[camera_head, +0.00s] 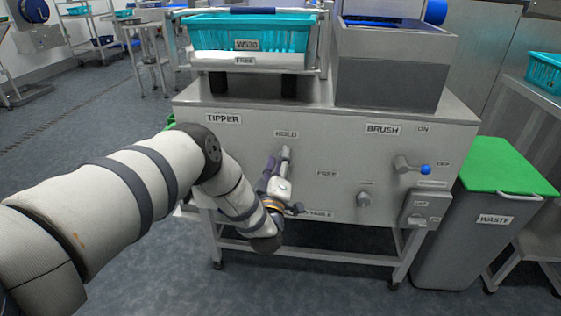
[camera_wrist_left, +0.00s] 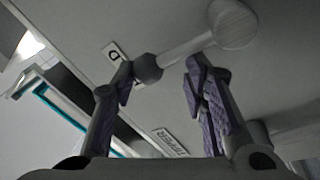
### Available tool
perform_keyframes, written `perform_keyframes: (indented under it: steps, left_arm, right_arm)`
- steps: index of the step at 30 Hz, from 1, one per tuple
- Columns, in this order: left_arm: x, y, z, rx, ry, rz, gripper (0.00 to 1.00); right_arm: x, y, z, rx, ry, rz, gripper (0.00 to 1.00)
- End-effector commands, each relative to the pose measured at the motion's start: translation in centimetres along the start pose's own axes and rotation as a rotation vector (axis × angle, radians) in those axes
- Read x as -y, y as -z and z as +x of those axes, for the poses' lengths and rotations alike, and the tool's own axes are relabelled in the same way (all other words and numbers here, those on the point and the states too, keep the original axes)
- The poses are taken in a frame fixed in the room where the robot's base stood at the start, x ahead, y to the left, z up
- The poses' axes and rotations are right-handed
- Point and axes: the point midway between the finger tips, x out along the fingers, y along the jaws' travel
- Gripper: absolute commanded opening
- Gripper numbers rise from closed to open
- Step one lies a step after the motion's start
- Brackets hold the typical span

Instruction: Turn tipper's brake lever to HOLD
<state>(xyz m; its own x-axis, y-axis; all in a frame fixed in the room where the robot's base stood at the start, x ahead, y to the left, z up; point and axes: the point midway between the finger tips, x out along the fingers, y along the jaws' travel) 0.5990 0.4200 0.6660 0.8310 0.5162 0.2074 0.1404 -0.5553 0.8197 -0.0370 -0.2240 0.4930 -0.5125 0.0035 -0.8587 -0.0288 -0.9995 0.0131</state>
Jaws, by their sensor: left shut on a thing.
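The tipper's brake lever (camera_head: 286,154) is a grey bar on the front panel, just under the HOLD label (camera_head: 286,134). Its upper part shows in the head view and stands nearly upright; my gripper hides the lower part. In the left wrist view the lever (camera_wrist_left: 188,46) runs from a round hub to a dark knob near a partly hidden label ending in D. My left gripper (camera_head: 277,182) is at the lever, and in the wrist view its purple-padded fingers (camera_wrist_left: 160,74) stand either side of the knob end, shut on the lever. My right gripper is out of view.
The panel also has a FREE label (camera_head: 327,174), a blue-tipped brush lever (camera_head: 409,166) and a grey knob (camera_head: 363,200). A teal crate (camera_head: 250,33) sits on the tipper above. A green-lidded waste bin (camera_head: 492,220) stands close at right. Floor at left is open.

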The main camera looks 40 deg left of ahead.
Motion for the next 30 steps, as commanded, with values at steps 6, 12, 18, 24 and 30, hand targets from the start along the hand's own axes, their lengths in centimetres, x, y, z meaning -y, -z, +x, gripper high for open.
perform_keyframes:
  steps: [6, 12, 18, 24, 30]
  left_arm:
    - [0.38, -0.97, -0.6, 0.028, 0.014, -0.021, 0.0]
    - [0.39, -0.97, -0.6, 0.028, 0.014, -0.021, 0.0]
    - [0.39, -0.87, -0.56, 0.026, 0.014, -0.019, 0.65]
    - [0.28, -0.56, -0.34, 0.017, 0.01, -0.016, 0.65]
    - [0.27, -0.46, -1.26, 0.015, 0.011, -0.015, 0.65]
  right_arm:
    - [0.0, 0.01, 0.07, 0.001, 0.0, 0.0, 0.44]
    - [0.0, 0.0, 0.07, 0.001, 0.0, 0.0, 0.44]
    - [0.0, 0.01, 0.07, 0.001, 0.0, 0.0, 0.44]
    - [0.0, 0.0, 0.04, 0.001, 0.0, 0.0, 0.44]
    - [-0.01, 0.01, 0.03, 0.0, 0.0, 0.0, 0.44]
